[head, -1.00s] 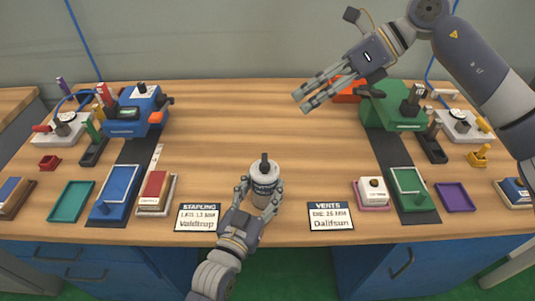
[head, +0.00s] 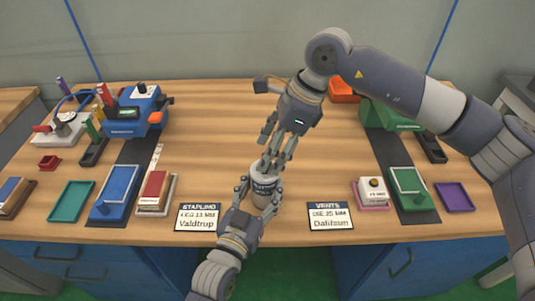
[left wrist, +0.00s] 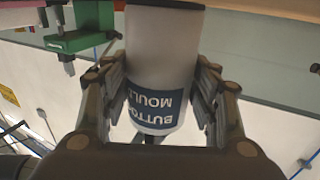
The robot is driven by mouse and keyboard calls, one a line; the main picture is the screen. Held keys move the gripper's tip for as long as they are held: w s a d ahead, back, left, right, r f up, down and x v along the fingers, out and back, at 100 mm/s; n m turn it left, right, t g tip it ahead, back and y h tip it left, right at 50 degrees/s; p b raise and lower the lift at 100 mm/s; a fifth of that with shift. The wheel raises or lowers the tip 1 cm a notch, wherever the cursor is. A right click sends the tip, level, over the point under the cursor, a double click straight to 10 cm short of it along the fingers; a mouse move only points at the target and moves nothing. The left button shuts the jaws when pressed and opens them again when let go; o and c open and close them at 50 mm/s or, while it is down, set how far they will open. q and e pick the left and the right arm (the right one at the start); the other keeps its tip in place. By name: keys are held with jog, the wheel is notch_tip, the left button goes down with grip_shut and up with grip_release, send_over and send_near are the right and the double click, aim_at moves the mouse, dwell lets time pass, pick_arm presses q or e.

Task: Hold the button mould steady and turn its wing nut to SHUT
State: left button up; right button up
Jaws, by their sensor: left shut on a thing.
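The button mould (head: 264,186) is a pale grey cylinder with a dark blue label, upright near the table's front middle. My left gripper (head: 259,198) is shut around its body from the front. In the left wrist view the mould (left wrist: 163,50) shows upside down between the fingers, its label reading BUTTON MOULD. A dark part of the wing nut shows at its top end there. My right gripper (head: 272,160) comes down from above, its fingertips at the mould's top. They hide the wing nut in the head view, and I cannot tell whether they grip it.
Two cards, Stapling (head: 198,217) and Vents (head: 330,215), lie left and right of the mould. A blue machine (head: 138,112) and a green machine (head: 385,117) stand farther back. Trays and small boxes line both sides. The table's middle back is clear.

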pick_arm(q)
jog(key=shift+r, duration=0.2)
pick_arm(e)
jog(key=shift+x, duration=1.05)
jog(key=c, duration=1.1)
